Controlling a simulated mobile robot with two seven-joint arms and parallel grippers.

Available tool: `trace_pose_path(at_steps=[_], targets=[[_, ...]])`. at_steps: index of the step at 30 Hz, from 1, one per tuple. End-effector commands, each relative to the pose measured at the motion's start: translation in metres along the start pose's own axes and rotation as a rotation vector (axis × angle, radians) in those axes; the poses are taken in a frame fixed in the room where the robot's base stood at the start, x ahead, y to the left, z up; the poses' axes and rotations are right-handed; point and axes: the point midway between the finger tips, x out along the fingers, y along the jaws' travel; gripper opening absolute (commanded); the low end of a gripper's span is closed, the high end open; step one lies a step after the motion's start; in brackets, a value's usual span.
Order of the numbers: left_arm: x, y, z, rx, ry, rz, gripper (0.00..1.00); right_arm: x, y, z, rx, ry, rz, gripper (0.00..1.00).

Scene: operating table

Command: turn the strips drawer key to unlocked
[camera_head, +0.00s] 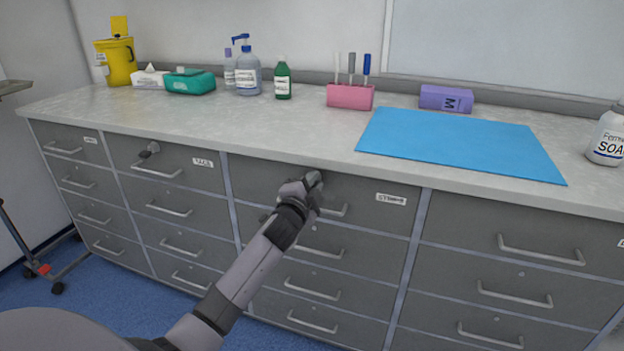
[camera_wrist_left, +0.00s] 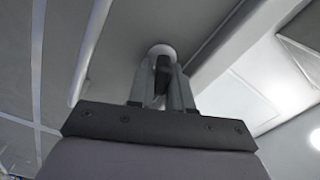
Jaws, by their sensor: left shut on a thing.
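The strips drawer (camera_head: 360,194) is a grey top drawer in the middle of the counter front, with a white label (camera_head: 391,199) at its upper right. My left gripper (camera_head: 314,181) is at the upper part of this drawer front, just above its bar handle (camera_head: 333,210). In the left wrist view my left gripper (camera_wrist_left: 162,85) is shut on the dark key (camera_wrist_left: 161,72), in front of a round pale lock (camera_wrist_left: 162,51). In the head view the gripper hides the key and lock. I cannot tell the key's exact angle. My right gripper is not in view.
Another key (camera_head: 150,149) sticks out of a top drawer to the left. Bar handles protrude from the drawers. On the counter are a blue mat (camera_head: 455,142), a pink pen holder (camera_head: 350,97), bottles (camera_head: 247,75) and a soap bottle (camera_head: 607,137).

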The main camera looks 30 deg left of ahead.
Motion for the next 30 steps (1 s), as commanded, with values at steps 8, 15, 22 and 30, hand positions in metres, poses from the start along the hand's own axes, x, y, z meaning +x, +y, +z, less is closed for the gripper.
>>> trace_pose_path(at_steps=[8,15,22,30], targets=[[0.0000,0.0012,0.0004,0.225,0.000,0.000,0.00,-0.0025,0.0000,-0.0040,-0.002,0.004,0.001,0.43],[0.0001,0.0024,0.0011,0.348,-0.001,0.000,0.00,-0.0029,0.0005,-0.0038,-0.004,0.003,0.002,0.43],[0.0001,0.0029,0.0013,0.403,-0.002,0.000,0.00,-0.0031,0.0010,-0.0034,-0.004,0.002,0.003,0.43],[0.0002,0.0030,0.0013,0.415,-0.002,0.000,0.00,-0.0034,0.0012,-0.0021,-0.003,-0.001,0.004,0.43]])
